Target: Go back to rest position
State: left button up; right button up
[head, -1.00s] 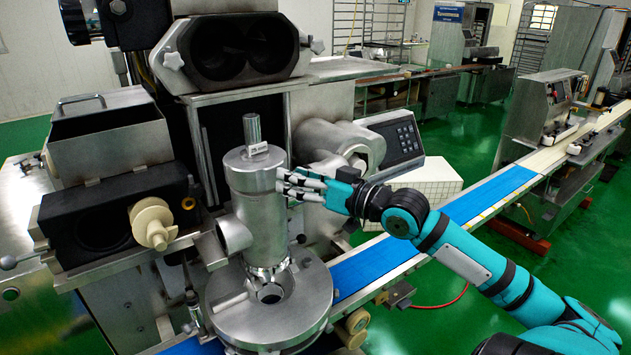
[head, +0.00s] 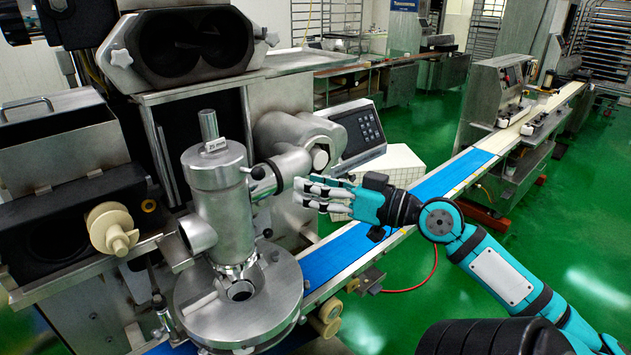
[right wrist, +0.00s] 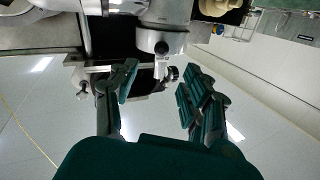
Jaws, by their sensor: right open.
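My right gripper (head: 322,193) is open and empty in the middle of the head view, its fingers pointing left toward the encrusting machine. The machine's steel cylinder (head: 217,190) stands upright on a round base (head: 240,325) to the left of the fingers. The fingertips are to the right of the cylinder, and I see a gap between them in the picture. In the right wrist view the gripper (right wrist: 155,85) has its fingers spread, with nothing between them but machine parts behind. My left gripper is not in view.
A blue conveyor belt (head: 340,252) runs below my right gripper toward the back right. A keypad panel (head: 358,132) and a white box (head: 395,165) are behind the hand. The green floor (head: 560,230) is clear at the right.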

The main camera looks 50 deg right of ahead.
dwell(0.6)
jog(key=d+f+m+g+h+b, duration=0.1)
jog(key=d+f+m+h, duration=0.2)
jog(key=d+f, duration=0.5)
jog(key=d+f+m+g+h+b, duration=0.1)
jog(key=d+f+m+h, duration=0.3)
jog(key=f, duration=0.8)
jog(key=s+d+f+g, duration=0.1)
jog(key=s+f+g, duration=0.1)
jog(key=f, duration=1)
jog(key=s+d+f+g, duration=0.1)
jog(key=s+f+g, duration=0.2)
jog(key=f, duration=0.9)
jog(key=s+a+f+n+g+b, duration=0.15)
jog(key=s+a+f, duration=0.3)
jog(key=f, duration=0.45)
jog(key=s+a+f+g+y, duration=0.15)
jog(key=s+a+f, duration=0.3)
jog(key=f, duration=0.45)
jog(key=s+a+f+n+g+h+b, duration=0.1)
jog(key=s+a+f+g, duration=0.15)
jog(key=a+f, duration=0.45)
jog(key=s+a+f+n+g+y+b, duration=0.1)
jog(key=s+a+f+n+g, duration=0.3)
jog(key=s+a+f, duration=1)
jog(key=s+a+n+y, duration=0.1)
jog(key=a+n, duration=0.1)
jog(key=shift+s+a+f+b, duration=0.25)
jog(key=shift+a+b, duration=0.05)
jog(key=shift+b, duration=0.1)
